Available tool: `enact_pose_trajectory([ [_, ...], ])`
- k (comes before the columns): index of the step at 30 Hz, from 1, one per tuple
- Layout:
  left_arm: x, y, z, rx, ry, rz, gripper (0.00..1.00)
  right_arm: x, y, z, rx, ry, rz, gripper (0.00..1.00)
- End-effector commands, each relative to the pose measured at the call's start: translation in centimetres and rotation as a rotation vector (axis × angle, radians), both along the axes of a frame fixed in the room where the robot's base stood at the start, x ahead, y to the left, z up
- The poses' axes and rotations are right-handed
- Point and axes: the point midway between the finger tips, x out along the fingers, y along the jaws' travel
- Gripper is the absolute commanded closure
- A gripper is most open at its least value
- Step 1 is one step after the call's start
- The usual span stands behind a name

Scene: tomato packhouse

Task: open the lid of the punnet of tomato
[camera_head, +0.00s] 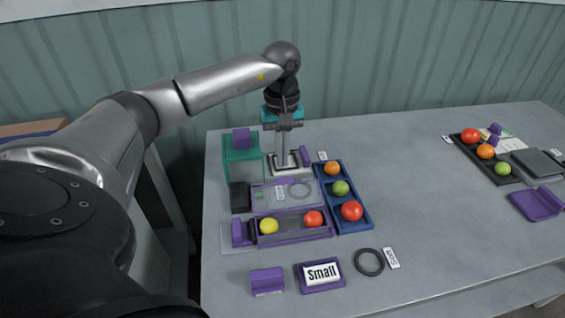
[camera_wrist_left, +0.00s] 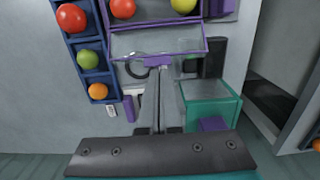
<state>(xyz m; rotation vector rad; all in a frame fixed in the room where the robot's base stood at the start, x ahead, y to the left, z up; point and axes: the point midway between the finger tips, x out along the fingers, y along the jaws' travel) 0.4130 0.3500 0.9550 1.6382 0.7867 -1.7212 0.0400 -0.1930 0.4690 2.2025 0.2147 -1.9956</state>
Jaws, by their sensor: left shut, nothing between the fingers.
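The punnet (camera_head: 290,239) is a long purple-rimmed tray holding a yellow and a red tomato; it also shows at the top of the left wrist view (camera_wrist_left: 150,24). Its clear, purple-edged lid (camera_head: 270,200) stands open, swung to the back side of the punnet, so the tomatoes are uncovered. In the left wrist view the lid (camera_wrist_left: 185,48) has a purple tab (camera_wrist_left: 154,61) on its edge. My left gripper (camera_head: 283,165) points down behind the lid, shut and empty, its tips close to that tab (camera_wrist_left: 157,68). I cannot tell whether they touch. My right gripper is not in view.
A blue tray (camera_head: 360,218) with tomatoes stands right of the punnet. A green box (camera_head: 240,154) and a dark block (camera_head: 239,197) stand left. A "Small" sign (camera_head: 321,276) and black ring (camera_head: 369,262) lie in front. The table's middle right is clear.

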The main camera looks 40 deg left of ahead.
Motion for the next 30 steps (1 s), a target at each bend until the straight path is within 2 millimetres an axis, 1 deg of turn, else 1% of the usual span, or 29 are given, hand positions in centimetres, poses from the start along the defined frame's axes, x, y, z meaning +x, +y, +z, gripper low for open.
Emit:
enact_pose_trajectory([
  [1,0.2,0.1,1.6,0.001,-0.006,0.0,1.0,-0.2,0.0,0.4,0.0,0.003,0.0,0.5],
  [6,0.3,0.3,5.9,0.0,-0.005,0.0,1.0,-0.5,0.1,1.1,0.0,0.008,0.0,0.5],
  [9,0.3,0.3,8.2,0.0,-0.005,0.001,1.0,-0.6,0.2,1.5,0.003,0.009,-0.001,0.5],
  [12,0.4,0.4,10.0,0.0,-0.004,0.001,1.0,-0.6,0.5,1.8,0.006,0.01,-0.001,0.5],
  [15,0.4,0.4,11.4,-0.001,-0.002,0.0,1.0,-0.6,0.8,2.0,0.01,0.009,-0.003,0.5],
  [18,0.4,0.4,12.1,-0.001,-0.002,0.0,1.0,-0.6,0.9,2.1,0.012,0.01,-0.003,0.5],
  [21,0.4,0.5,12.5,-0.001,0.001,0.0,1.0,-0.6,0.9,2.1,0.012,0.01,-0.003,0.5],
  [30,0.4,0.5,12.5,-0.001,0.001,0.001,1.0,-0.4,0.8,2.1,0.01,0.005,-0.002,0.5],
])
